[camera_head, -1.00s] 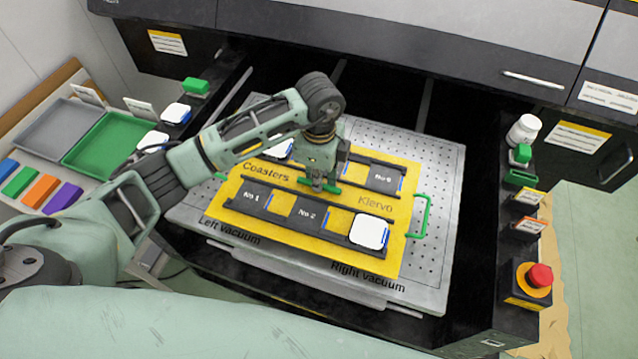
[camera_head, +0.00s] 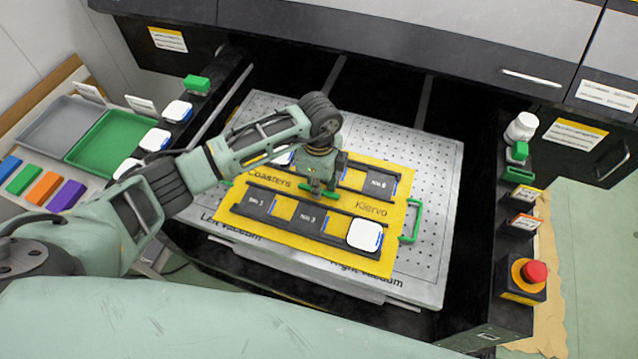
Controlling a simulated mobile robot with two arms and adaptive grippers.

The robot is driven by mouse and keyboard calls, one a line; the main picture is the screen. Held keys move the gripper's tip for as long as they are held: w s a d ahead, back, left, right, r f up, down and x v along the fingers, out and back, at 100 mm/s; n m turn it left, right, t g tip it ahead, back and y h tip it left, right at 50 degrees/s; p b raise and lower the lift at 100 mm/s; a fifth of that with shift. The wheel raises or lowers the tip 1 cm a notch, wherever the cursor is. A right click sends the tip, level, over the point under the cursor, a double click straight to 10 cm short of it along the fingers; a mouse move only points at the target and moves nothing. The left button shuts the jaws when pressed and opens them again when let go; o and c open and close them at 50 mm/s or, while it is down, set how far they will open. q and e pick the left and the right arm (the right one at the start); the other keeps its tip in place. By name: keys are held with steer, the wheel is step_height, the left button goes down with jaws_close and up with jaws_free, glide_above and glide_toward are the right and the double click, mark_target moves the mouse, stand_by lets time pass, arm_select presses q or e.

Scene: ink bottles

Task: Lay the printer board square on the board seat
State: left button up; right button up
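The printer board (camera_head: 389,244) is a yellow panel with green side handles, dark coaster strips and some white coasters on it. It lies over the perforated grey plate (camera_head: 432,190), which looks like the board seat. The board's near edge partly covers the "Left vacuum" and "Right vacuum" labels on the plate. I cannot tell whether the board touches the plate or hangs just above it. My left gripper (camera_head: 318,190) points down at the board's middle and seems shut on a green grip there; my arm hides the board's far left part. My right gripper is not in view.
At left are a grey tray (camera_head: 22,135), a green tray (camera_head: 68,153) and several coloured blocks. White coasters stand on the left ledge. A white bottle (camera_head: 522,127) and a red stop button (camera_head: 534,272) are on the right ledge. Dark printer walls flank the plate.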

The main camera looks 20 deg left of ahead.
arm_select(q)
steer(key=shift+o, duration=0.9)
steer(key=shift+r, duration=0.15)
step_height(320, 180, up, 12)
steer(key=b, duration=0.2)
steer(key=shift+b, duration=0.35)
